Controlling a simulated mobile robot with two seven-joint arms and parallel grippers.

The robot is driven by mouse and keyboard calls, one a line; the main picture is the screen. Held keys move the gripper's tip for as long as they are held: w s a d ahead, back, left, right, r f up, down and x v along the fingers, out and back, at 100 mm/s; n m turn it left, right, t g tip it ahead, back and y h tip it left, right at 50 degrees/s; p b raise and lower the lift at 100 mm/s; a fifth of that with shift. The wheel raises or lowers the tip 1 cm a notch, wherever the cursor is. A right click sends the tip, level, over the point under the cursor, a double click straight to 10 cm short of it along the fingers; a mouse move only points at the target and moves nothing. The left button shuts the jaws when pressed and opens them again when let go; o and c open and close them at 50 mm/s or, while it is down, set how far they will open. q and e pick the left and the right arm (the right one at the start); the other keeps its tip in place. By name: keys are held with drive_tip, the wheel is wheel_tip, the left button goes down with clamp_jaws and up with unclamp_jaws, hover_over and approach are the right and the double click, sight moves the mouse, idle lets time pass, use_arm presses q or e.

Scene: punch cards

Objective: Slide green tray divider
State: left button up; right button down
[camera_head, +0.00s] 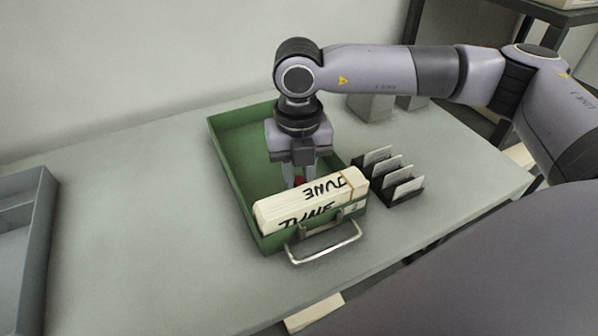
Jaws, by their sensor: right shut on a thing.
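A green tray (229,172) with a metal handle (325,246) at its front stands on the table. A block of cream punch cards (311,200) with black handwriting fills its front end. The back of the tray is empty. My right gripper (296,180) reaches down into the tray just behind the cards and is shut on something. A small red part (299,181) shows between its fingers, and the cards hide their lower ends. The divider itself cannot be made out clearly. My left gripper is not in view.
A black rack (400,197) with several upright light cards stands right of the tray. A grey tray (32,240) lies at the left edge. Grey blocks (370,108) stand behind near the wall. The table between the grey and green trays is clear.

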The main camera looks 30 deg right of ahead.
drive_tip(key=w, duration=0.3)
drive_tip(key=w+b, duration=0.1)
drive_tip(key=w, duration=0.2)
drive_tip(key=w+b, duration=0.1)
drive_tip(key=w, duration=0.3)
drive_tip(key=shift+w+d, duration=0.1)
drive_tip(key=shift+d, duration=0.15)
drive_tip(key=shift+w, duration=0.65)
drive_tip(key=c, duration=1.2)
unclamp_jaws()
drive_tip(key=shift+r, duration=0.1)
drive_tip(key=shift+r+b, duration=0.5)
drive_tip(key=shift+r, duration=3.05)
